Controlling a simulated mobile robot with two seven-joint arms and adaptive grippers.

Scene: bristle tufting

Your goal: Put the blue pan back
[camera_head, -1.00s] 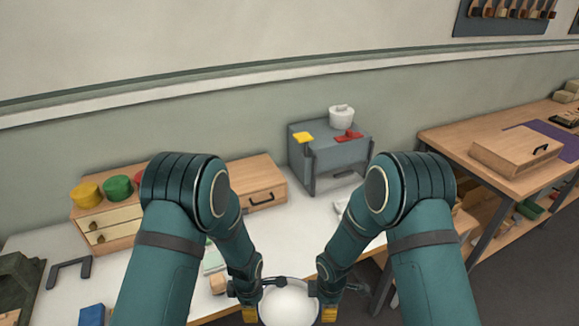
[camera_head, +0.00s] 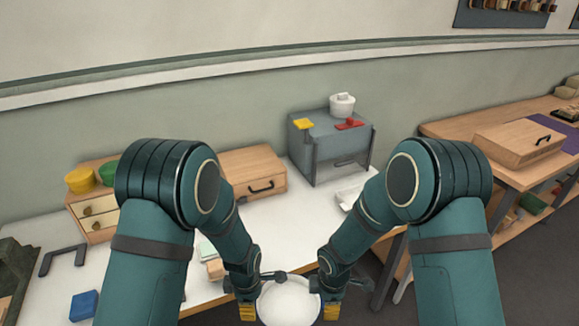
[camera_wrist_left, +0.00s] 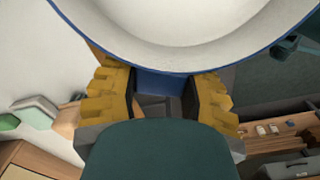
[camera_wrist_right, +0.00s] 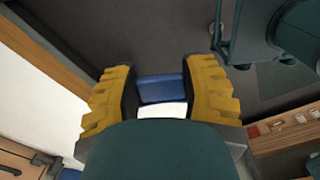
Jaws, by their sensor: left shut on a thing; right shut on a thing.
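The blue pan (camera_head: 288,302) is a round pan with a white inside and a blue rim, at the bottom middle of the head view. It is held up between my two grippers, at the table's front edge; its height above the table I cannot tell. My left gripper (camera_head: 248,298) is shut on its blue handle (camera_wrist_left: 160,84) at the left side. My right gripper (camera_head: 332,298) is shut on the opposite blue handle (camera_wrist_right: 160,88). The pan's underside is hidden in the head view.
The white table (camera_head: 295,225) bears a grey machine (camera_head: 330,150), a wooden drawer box (camera_head: 255,172), a white tray (camera_head: 352,196), a blue block (camera_head: 84,305) and a dark bracket (camera_head: 62,257). A wooden bench (camera_head: 450,140) stands right. Grey floor (camera_wrist_right: 190,35) lies before the table.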

